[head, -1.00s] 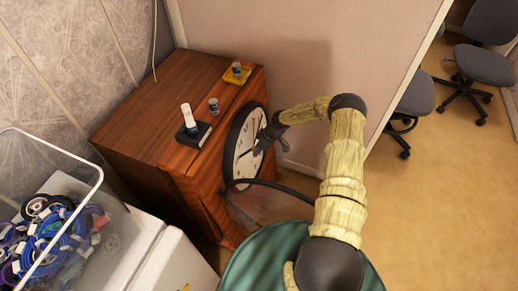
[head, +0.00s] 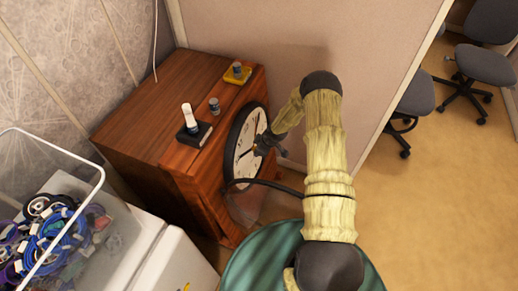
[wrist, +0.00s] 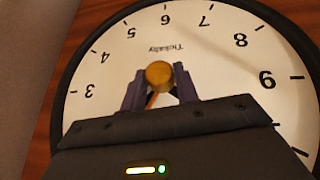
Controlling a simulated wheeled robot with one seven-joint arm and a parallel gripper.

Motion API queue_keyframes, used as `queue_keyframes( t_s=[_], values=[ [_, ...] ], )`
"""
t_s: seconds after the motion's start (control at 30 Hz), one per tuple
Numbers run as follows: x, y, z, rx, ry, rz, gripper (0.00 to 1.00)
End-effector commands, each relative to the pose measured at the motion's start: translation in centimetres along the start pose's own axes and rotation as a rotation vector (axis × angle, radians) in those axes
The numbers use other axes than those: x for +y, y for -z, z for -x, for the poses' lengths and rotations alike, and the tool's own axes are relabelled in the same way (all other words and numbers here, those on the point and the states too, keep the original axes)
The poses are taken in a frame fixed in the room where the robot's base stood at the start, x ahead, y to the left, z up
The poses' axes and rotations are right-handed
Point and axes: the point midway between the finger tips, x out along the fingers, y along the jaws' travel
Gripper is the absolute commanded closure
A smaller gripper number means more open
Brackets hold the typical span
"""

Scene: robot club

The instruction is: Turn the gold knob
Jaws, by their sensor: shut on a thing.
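The gold knob (wrist: 159,75) is a small round knob at the middle of a white clock-like dial (wrist: 215,50) with black numbers and a dark rim. The dial also shows in the head view (head: 243,150), upright against the front of a wooden cabinet. My gripper (wrist: 160,88) is at the dial's centre, its two purple-grey fingers on either side of the knob and shut on it. An orange hand shows between the fingers. In the head view my gripper (head: 264,143) partly covers the dial's middle, and the knob is hidden there.
The wooden cabinet (head: 150,120) holds a black block with a white stick (head: 190,120), a small grey cylinder (head: 214,106) and a yellow tray (head: 236,74). A bin of colored coils (head: 50,235) stands at lower left. Chairs (head: 478,65) and open floor (head: 440,200) lie right.

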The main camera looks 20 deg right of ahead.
Motion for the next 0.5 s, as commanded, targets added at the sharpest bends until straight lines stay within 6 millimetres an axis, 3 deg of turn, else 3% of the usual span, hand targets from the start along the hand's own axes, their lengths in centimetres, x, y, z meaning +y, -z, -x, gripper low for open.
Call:
queue_keyframes(
  t_s=[0.5],
  values=[
    [-0.12, 0.07, -0.22, 0.011, -0.238, 0.141, 0.92]
  ],
)
